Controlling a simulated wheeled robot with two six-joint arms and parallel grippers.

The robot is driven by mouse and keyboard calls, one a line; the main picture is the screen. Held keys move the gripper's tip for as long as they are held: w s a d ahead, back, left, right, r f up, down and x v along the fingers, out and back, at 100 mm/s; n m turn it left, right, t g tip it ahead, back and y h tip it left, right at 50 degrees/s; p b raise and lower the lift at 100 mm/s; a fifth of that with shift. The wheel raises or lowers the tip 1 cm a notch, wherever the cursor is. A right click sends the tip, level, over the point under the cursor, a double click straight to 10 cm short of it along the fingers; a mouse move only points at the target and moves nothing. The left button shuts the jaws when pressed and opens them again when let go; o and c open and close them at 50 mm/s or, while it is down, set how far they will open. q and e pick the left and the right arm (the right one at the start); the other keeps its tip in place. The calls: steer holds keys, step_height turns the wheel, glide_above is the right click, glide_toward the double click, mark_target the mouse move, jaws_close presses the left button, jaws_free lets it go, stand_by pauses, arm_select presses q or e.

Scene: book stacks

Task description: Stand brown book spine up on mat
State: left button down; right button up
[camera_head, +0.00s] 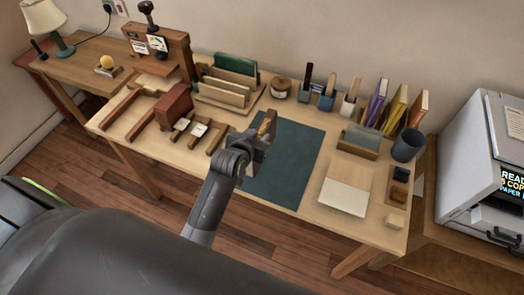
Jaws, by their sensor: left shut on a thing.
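The dark green mat (287,168) lies flat on the wooden table, near its middle. My left gripper (262,138) is over the left part of the mat and is shut on the brown book (268,122). Only the upper part of the book shows; my gripper and wrist hide the rest. The book looks roughly upright, but I cannot tell whether it touches the mat. My right gripper is not in view.
Purple, yellow and orange-brown books (397,105) stand at the back right near a dark cup (408,145). A wooden rack (228,90) holds boards behind the mat. A red-brown block (173,105) sits among wooden frames at left. The mat's right half is clear.

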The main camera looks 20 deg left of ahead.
arm_select(q)
step_height(320, 180, down, 5)
steer(key=shift+f, duration=0.1)
steer(key=shift+w+f, duration=0.1)
steer(key=shift+f, duration=0.15)
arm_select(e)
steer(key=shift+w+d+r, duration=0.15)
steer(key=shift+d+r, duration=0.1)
arm_select(q)
steer(key=c, duration=1.1)
jaws_free()
steer(key=shift+f, duration=0.15)
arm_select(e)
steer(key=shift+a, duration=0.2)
